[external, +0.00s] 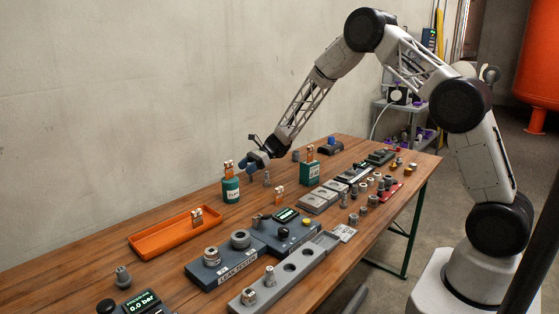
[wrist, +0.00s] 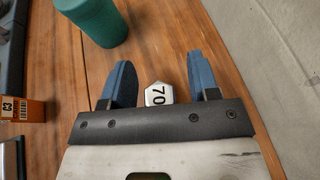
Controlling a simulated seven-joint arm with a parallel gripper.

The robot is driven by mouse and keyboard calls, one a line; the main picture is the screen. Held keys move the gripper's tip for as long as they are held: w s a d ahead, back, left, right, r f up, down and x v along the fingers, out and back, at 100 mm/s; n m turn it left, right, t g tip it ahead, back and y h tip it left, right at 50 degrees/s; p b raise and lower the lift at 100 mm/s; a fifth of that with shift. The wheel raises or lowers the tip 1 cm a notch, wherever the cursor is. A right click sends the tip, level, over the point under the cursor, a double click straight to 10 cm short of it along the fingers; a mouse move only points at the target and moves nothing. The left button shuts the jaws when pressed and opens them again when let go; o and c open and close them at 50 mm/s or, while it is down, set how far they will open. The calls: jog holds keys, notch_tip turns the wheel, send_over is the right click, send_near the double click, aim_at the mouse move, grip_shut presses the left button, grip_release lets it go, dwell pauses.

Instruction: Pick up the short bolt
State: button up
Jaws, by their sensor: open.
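My gripper (external: 258,162) is over the far side of the wooden table in the external view. In the wrist view, its two blue fingers (wrist: 160,68) are spread apart and empty. A small grey bolt (external: 267,179) stands just below and right of the fingers in the external view. Another grey bolt-like part (external: 123,277) stands at the front left. I cannot tell by length which is the short bolt.
A green container (external: 230,190) stands left of the gripper, and another (external: 309,174) to its right. An orange tray (external: 162,235) lies farther left. Bare wood surrounds the standing bolt.

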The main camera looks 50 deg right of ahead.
dwell(0.5)
grip_shut()
notch_tip(320, 180, up, 10)
dwell(1.0)
dwell(0.4)
